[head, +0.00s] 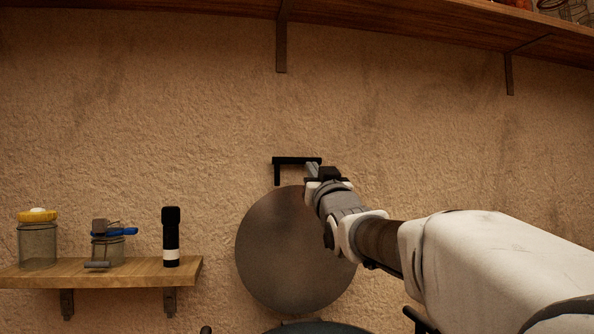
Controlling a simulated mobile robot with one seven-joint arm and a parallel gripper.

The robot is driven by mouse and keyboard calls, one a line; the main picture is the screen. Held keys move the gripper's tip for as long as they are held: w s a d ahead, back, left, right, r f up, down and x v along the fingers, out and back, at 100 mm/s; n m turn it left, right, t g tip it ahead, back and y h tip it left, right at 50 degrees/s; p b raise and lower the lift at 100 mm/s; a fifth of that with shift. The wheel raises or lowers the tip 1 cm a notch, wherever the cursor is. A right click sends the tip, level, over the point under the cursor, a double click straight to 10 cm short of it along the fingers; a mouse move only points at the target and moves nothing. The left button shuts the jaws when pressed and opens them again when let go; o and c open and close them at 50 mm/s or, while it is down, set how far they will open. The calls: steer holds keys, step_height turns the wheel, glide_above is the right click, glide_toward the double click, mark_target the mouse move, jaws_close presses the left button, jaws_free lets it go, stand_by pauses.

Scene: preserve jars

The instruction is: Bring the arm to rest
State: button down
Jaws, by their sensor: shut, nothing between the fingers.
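My arm (470,255) reaches in from the lower right toward the wall. My gripper (312,170) is at its far end, shut, with nothing seen in it. Its fingertips are small and partly hidden by the wrist. A black angular bracket (290,160) shows right beside the fingertips; I cannot tell whether they touch. A round grey-brown disc (290,255) shows just below the gripper, its right edge covered by my arm.
A wooden shelf (130,270) at the left holds a yellow-lidded jar (38,245), a jar with a blue clamp (112,250) and a black cylinder with a white band (171,238). A long upper shelf (400,25) crosses the top. A dark rounded thing (315,328) shows at the bottom.

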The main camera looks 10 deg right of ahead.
steer(key=shift+s+f, duration=0.25)
steer(key=shift+s, duration=0.1)
steer(key=s+d+f+g+h, duration=0.1)
steer(key=s+f+g, duration=1.6)
steer(key=s+f, duration=1.8)
step_height(320, 180, down, 3)
steer(key=shift+d+f+m+h+p, duration=0.15)
steer(key=shift+d+m+h+p, duration=0.15)
steer(key=shift+d+m, duration=0.1)
steer(key=shift+s+a, duration=0.1)
steer(key=shift+a, duration=0.1)
